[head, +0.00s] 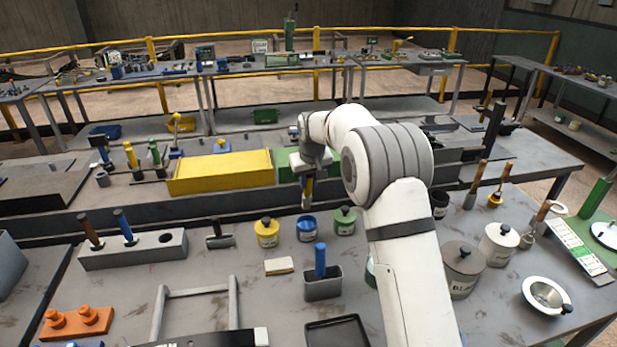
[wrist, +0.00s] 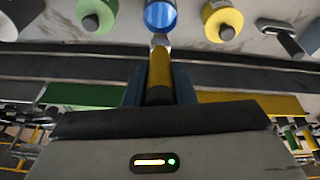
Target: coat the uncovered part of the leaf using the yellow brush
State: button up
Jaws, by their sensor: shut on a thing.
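My gripper (head: 307,180) is shut on the yellow brush (head: 307,192), which points downward at the blue pot (head: 306,231). In the wrist view, the brush's yellow handle (wrist: 159,70) runs between the two fingers, and its pale ferrule end overlaps the near edge of the blue pot (wrist: 160,15). The pot looks open, with blue inside. I cannot tell whether the bristles touch it. I cannot pick out the leaf with certainty; a dark bar with a white end (head: 220,339) lies at the bottom edge of the head view, partly cut off.
A yellow pot (head: 267,233) and a green pot (head: 345,220) flank the blue one. A grey holder with a blue handle (head: 322,285) stands in front, beside a pale pad (head: 279,266). A yellow box (head: 220,172) stands behind. My arm hides part of the right side.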

aim_at(308, 196)
jog(key=x, duration=0.1)
jog(key=b+x, duration=0.1)
jog(key=shift+s+d+f, duration=0.1)
jog(key=shift+s+f, duration=0.1)
jog(key=shift+f, duration=0.15)
notch_tip(308, 196, down, 7)
jog(key=b, duration=0.4)
jog(key=shift+r, duration=0.15)
jog(key=shift+s, duration=0.1)
dwell(0.6)
jog(key=shift+r+p, duration=1.3)
jog(key=shift+r, duration=1.4)
jog(key=shift+r+p, duration=1.2)
jog(key=shift+r, duration=0.85)
jog(key=shift+f, duration=0.1)
